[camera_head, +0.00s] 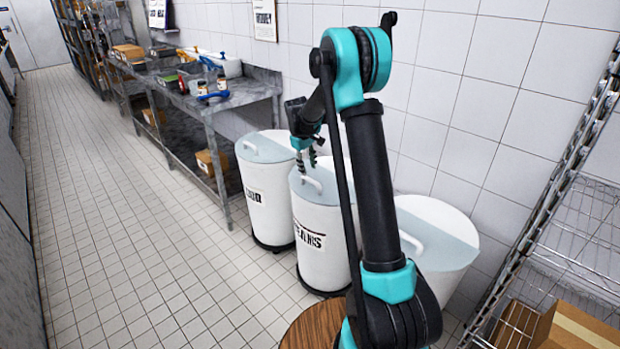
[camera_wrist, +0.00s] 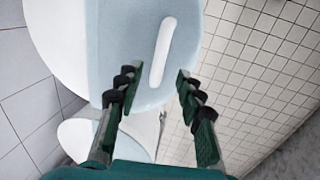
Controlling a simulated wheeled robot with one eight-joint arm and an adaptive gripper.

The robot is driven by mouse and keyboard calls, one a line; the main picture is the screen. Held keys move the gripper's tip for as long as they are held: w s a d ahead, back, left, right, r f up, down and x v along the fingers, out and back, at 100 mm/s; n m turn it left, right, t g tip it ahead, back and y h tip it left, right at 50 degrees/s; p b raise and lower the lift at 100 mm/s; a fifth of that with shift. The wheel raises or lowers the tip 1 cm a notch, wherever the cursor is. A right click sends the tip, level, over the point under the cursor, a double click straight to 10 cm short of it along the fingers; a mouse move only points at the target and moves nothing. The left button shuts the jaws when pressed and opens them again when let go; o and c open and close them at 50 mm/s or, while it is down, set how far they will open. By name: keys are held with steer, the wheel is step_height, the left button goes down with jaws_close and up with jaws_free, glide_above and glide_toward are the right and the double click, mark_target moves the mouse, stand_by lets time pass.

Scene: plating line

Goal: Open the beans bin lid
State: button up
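The beans bin (camera_head: 316,238) is the middle of three white round bins and has "BEANS" lettering on its front. Its pale blue lid (camera_head: 322,187) looks shut, and a white bar handle (camera_head: 311,184) stands on it. My gripper (camera_head: 308,163) is above this lid, close to the handle, with its fingers pointing down. My arm hides part of the beans bin's right side.
A second lidded bin (camera_head: 268,195) stands to the left and a third (camera_head: 436,235) to the right. A metal table (camera_head: 235,97) with tools and containers runs along the wall. A wire rack (camera_head: 570,240) and a cardboard box (camera_head: 578,330) are at right. The tiled floor at left is clear.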

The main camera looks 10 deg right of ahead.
mark_target(310, 179)
steer(key=f, duration=0.4)
steer(key=d+f, duration=0.1)
steer(key=shift+w+f, duration=0.3)
steer(key=shift+f, duration=0.1)
jaws_close()
